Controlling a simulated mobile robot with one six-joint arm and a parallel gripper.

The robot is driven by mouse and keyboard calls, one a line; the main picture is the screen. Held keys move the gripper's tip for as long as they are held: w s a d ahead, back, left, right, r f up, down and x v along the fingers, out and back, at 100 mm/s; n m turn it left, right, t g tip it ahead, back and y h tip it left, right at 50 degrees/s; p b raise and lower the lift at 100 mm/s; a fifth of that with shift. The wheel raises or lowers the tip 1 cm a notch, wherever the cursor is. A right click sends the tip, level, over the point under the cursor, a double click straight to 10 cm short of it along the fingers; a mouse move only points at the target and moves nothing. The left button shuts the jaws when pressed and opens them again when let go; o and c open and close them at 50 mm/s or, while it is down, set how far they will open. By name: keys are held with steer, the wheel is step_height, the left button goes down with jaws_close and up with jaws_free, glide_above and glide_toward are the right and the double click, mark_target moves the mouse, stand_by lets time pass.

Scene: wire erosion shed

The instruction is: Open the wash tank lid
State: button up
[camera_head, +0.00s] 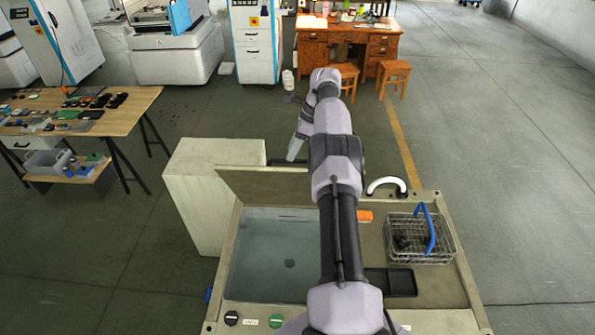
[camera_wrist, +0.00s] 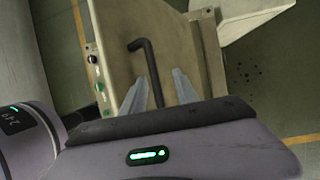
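The wash tank (camera_head: 229,262) is in the lower middle of the head view, with its water-filled basin showing. Its beige lid (camera_head: 262,187) stands raised and tilted along the back of the basin. The lid (camera_wrist: 140,28) also shows in the wrist view, with a bent black bar handle (camera_wrist: 146,58). A bit of the handle (camera_head: 282,162) shows above the lid's top edge in the head view. My gripper (camera_wrist: 158,78) is open, its two pale fingers apart with the handle bar running between them. Contact cannot be told. My arm hides part of the basin.
A wire basket (camera_head: 420,247) with a blue handle and a black tray (camera_head: 391,283) are on the tank's right deck. A pale block-shaped cabinet (camera_head: 190,190) stands at the left. A table with parts (camera_head: 130,110) is further left. Floor at the right is clear.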

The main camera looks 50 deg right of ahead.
steer(key=s+b, duration=0.1)
steer(key=b, duration=0.3)
steer(key=shift+a, duration=0.35)
steer(key=s+a+r+b, duration=0.2)
steer(key=s+a+b, duration=0.4)
steer(key=s+a, duration=0.3)
steer(key=s, duration=0.2)
steer(key=shift+s+a+r+b, duration=0.2)
steer(key=shift+s+b, duration=0.1)
steer(key=shift+b, duration=0.1)
steer(key=shift+f, duration=0.1)
